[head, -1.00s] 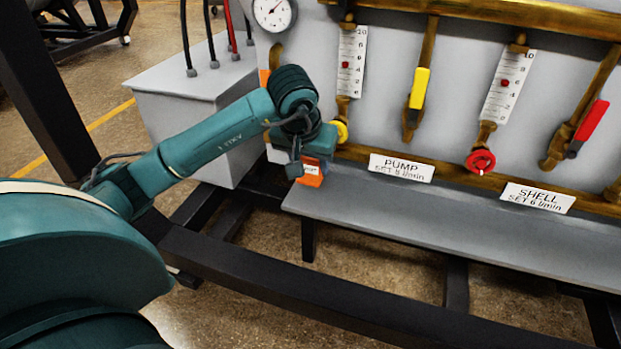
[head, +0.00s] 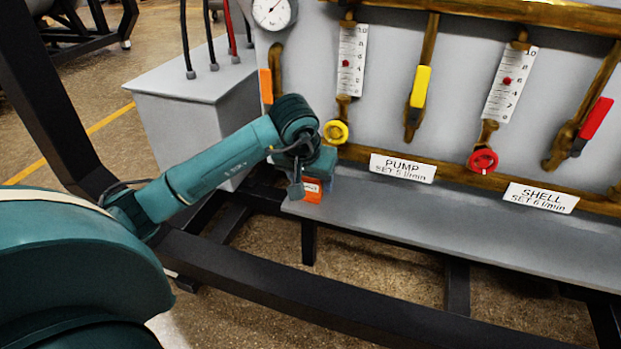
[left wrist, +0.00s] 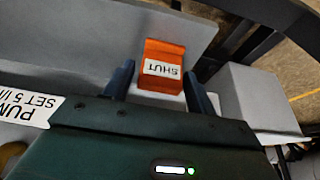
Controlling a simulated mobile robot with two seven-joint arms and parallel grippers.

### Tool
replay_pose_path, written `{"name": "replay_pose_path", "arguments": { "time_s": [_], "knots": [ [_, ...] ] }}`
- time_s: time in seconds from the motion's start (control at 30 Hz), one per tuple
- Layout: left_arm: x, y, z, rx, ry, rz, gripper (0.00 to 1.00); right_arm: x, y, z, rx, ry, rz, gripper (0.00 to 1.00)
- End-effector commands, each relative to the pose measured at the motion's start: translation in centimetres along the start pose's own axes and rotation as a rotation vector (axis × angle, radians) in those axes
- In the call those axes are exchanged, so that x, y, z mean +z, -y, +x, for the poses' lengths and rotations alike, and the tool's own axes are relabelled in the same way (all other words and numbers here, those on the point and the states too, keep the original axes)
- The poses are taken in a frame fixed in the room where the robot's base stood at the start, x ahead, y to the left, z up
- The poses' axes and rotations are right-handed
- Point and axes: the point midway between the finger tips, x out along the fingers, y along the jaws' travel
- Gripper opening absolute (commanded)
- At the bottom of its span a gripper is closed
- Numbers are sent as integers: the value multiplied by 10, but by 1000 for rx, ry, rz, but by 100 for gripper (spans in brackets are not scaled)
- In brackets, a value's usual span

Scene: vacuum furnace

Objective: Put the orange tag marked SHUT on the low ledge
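The orange tag (head: 312,190) with a white SHUT label is under my left gripper (head: 311,180) in the head view, partly hidden by it. In the left wrist view the tag (left wrist: 163,65) sits between the two fingers of my left gripper (left wrist: 160,80), its label readable. The low ledge (head: 440,225) is the long grey shelf below the panel. The tag is at the ledge's left end; I cannot tell whether it touches the surface. My right gripper is not in view.
A yellow knob (head: 336,132) is close above my left gripper. The PUMP plate (head: 403,167) and SHELL plate (head: 541,197) are on the panel behind the ledge. A grey box (head: 195,100) stands at left. The ledge to the right is clear.

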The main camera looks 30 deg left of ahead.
Motion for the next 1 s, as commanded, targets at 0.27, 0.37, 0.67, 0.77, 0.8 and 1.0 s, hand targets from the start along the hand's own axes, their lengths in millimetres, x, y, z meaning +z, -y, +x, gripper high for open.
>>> {"name": "replay_pose_path", "arguments": {
  "time_s": [0.27, 0.37, 0.67, 0.77, 0.8, 1.0],
  "knots": [
    [0, 0, 0, 0, 0, 0, 65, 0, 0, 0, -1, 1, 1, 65],
    [-1, 0, -3, 1, 0, -1, 65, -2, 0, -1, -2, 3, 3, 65],
    [-4, 0, -54, 0, -6, 1, 65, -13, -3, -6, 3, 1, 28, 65],
    [-4, 0, -76, 0, -6, 1, 65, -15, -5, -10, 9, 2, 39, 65],
    [-4, 0, -84, 0, -5, 1, 65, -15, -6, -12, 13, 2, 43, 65],
    [-3, 0, -114, 0, -3, -1, 65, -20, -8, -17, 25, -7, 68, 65]
  ]
}}
